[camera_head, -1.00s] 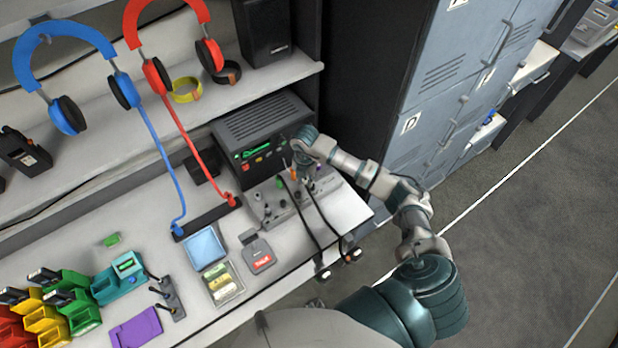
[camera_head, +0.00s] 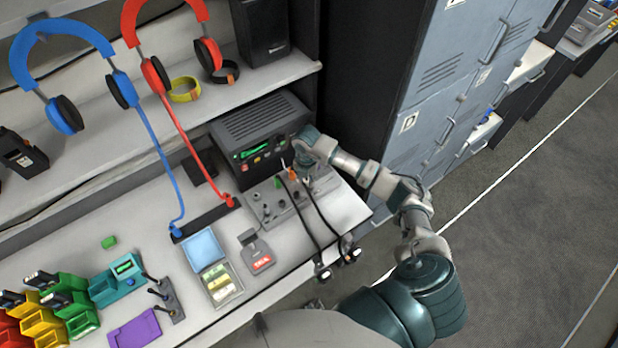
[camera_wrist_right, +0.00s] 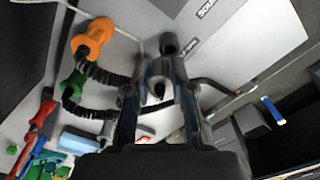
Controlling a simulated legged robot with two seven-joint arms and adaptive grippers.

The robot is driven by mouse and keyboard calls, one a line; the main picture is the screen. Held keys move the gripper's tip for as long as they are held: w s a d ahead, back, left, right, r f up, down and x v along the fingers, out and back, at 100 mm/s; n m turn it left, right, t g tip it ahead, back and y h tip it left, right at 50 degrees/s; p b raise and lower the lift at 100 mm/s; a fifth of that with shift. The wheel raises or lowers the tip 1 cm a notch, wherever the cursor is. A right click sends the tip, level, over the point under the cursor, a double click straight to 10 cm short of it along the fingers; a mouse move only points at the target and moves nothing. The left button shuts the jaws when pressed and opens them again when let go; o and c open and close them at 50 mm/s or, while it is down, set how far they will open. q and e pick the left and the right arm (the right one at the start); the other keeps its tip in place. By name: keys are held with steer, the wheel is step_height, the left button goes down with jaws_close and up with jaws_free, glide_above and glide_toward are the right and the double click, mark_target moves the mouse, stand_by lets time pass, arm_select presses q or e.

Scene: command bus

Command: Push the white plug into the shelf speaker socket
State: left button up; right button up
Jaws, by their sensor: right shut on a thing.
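My right gripper (camera_head: 300,165) is over the grey socket panel (camera_head: 262,207) in front of the dark radio unit. In the right wrist view its two fingers (camera_wrist_right: 158,95) are shut on a small plug-like thing (camera_wrist_right: 168,46), which looks dark grey in shadow, so I cannot confirm it is the white plug. Its far tip is hidden, and I cannot tell whether it sits in a socket. An orange plug (camera_wrist_right: 92,38) and a green plug (camera_wrist_right: 74,86) with black cables stand beside the fingers. A black speaker (camera_head: 262,30) stands on the upper shelf. My left gripper is not in view.
The radio unit (camera_head: 262,130) stands close behind the panel. Two black cables (camera_head: 318,218) run over the bench's front edge. Grey lockers (camera_head: 415,130) rise to the right. Headphones, a blue pad (camera_head: 203,250) and coloured holders occupy the left.

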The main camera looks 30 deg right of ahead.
steer(key=shift+f, duration=0.15)
steer(key=shift+d, duration=0.35)
steer(key=shift+o, duration=0.2)
steer(key=shift+d, duration=0.45)
steer(key=shift+a+r+p, duration=0.1)
steer(key=shift+r+p, duration=0.65)
steer(key=shift+r, duration=0.15)
steer(key=shift+c, duration=0.2)
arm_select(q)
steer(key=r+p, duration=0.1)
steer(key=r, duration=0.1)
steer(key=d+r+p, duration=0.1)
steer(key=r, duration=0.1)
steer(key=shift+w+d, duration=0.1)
arm_select(e)
step_height(320, 180, up, 3)
steer(key=shift+a, duration=0.1)
